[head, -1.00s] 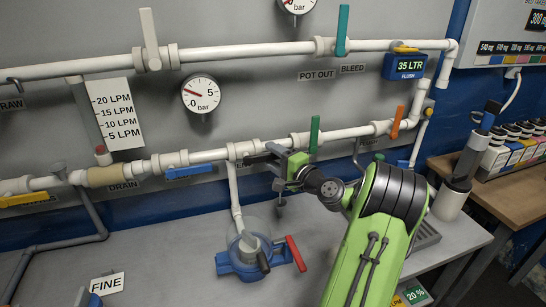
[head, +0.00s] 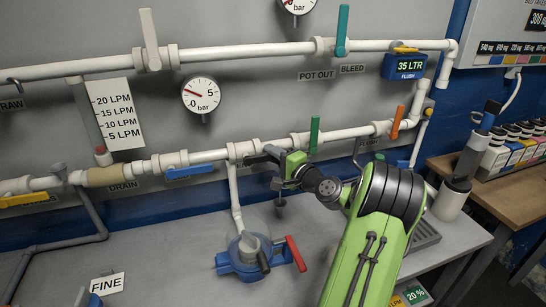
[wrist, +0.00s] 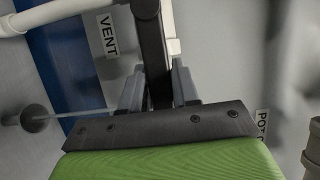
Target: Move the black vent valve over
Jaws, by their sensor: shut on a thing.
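The black vent valve handle (head: 257,159) sits on the lower white pipe, and in the head view my gripper partly hides it. In the wrist view the black handle (wrist: 152,50) runs between my two grey fingers. My gripper (wrist: 156,88) is shut on it, with one finger on each side. In the head view my gripper (head: 274,166) is at the pipe, just below and left of the green handle. A VENT label (wrist: 107,35) is beside the handle in the wrist view.
A green handle (head: 314,135) stands upright just right of my gripper. A blue handle (head: 189,172) lies along the pipe to the left. Below, a blue-based vessel (head: 243,262) with a red handle (head: 296,253) stands on the grey bench. The bench left of it is mostly clear.

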